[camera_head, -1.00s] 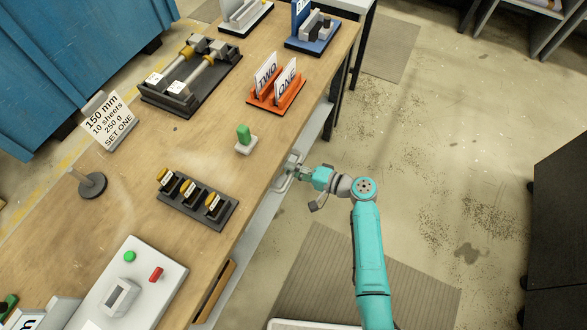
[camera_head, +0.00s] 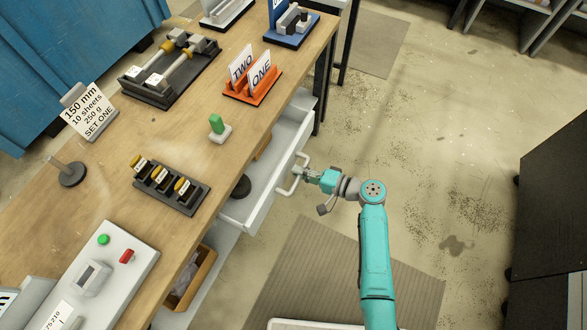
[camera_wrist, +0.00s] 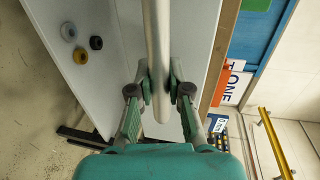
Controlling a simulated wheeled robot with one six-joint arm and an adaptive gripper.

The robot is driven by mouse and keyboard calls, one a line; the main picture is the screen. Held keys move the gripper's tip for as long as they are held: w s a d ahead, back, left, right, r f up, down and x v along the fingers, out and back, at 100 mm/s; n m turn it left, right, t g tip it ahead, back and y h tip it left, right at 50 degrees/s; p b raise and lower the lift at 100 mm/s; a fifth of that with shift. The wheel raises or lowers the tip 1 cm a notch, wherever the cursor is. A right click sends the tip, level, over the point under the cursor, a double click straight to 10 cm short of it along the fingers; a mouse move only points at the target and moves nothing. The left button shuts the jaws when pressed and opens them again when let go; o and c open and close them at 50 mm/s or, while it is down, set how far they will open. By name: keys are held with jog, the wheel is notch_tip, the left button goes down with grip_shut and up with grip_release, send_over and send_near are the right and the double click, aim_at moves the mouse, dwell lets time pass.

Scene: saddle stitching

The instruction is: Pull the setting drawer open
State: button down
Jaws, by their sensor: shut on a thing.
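The setting drawer (camera_head: 262,190) is a white drawer under the wooden workbench, pulled partly out in the head view. Its bar handle (camera_head: 290,180) is on the front face, and it also shows as a grey bar in the wrist view (camera_wrist: 157,40). My gripper (camera_head: 305,173) is at the handle. In the wrist view my gripper (camera_wrist: 160,88) has its fingers closed on either side of the bar, shut on it. A dark round thing (camera_head: 241,187) shows inside the drawer near the bench edge. The drawer's back part is hidden under the bench top.
The bench top (camera_head: 190,115) holds a card rack (camera_head: 250,95), a green-topped block (camera_head: 219,129), a black tool rack (camera_head: 171,187) and a control panel (camera_head: 100,280). A wooden box (camera_head: 190,280) sits below the bench.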

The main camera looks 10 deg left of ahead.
jog(key=f+v, duration=0.3)
jog(key=v, duration=1.2)
jog(key=shift+s+d, duration=0.15)
jog(key=shift+d, duration=0.3)
jog(key=shift+f, duration=0.15)
jog(key=c, duration=1.1)
grip_release()
jog(key=v, duration=1.2)
